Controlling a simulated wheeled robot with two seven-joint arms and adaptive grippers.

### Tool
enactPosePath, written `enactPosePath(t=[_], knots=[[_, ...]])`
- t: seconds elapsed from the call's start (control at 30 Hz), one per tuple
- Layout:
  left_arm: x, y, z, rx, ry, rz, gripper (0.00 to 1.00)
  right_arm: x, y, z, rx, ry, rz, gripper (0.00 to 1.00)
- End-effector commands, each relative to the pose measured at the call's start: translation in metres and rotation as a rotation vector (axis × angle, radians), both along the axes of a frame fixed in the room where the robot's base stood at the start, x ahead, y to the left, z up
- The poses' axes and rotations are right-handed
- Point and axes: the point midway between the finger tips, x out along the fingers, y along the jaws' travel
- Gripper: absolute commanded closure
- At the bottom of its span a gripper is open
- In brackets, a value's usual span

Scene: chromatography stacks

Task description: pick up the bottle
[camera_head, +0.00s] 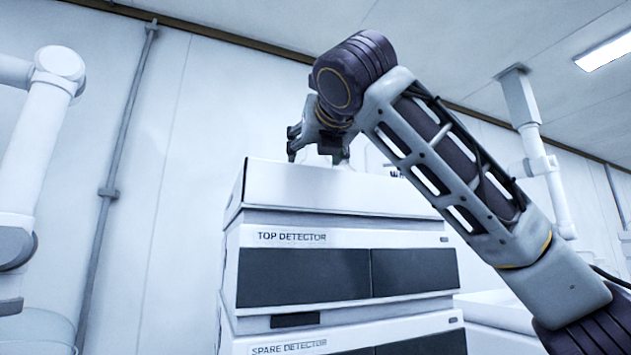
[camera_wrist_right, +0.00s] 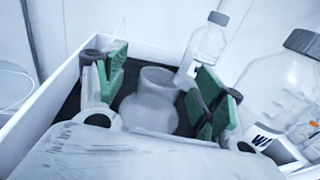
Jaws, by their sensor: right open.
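My right gripper (camera_head: 317,156) is above the open-topped white tray (camera_head: 330,189) on the instrument stack. In the right wrist view its green-padded fingers (camera_wrist_right: 160,80) are open. A pale wide-based vessel with an open neck (camera_wrist_right: 152,101) shows between and beyond them; contact cannot be told. A clear bottle with a grey cap (camera_wrist_right: 207,46) stands upright behind the right finger, partly hidden. A larger clear bottle with a dark cap (camera_wrist_right: 284,85) is at the right, cut by the frame. Which bottle the task means is unclear. My left gripper is out of view.
The tray's raised white wall (camera_wrist_right: 50,92) borders its dark floor. Below the tray are the top detector (camera_head: 345,270) and the spare detector (camera_head: 345,340). Free air lies left of the stack.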

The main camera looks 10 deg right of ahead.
Motion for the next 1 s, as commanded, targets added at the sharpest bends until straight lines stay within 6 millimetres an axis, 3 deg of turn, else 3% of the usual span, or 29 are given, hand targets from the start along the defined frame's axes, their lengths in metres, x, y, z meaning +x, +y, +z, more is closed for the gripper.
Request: enactPosePath(t=[0.47,1.0], knots=[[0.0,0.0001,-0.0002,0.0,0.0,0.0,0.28,0.0011,-0.0002,-0.0005,0.0,0.0,0.0,0.31],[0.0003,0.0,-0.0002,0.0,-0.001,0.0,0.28,0.0016,0.0003,-0.002,-0.001,0.004,0.0,0.98]])
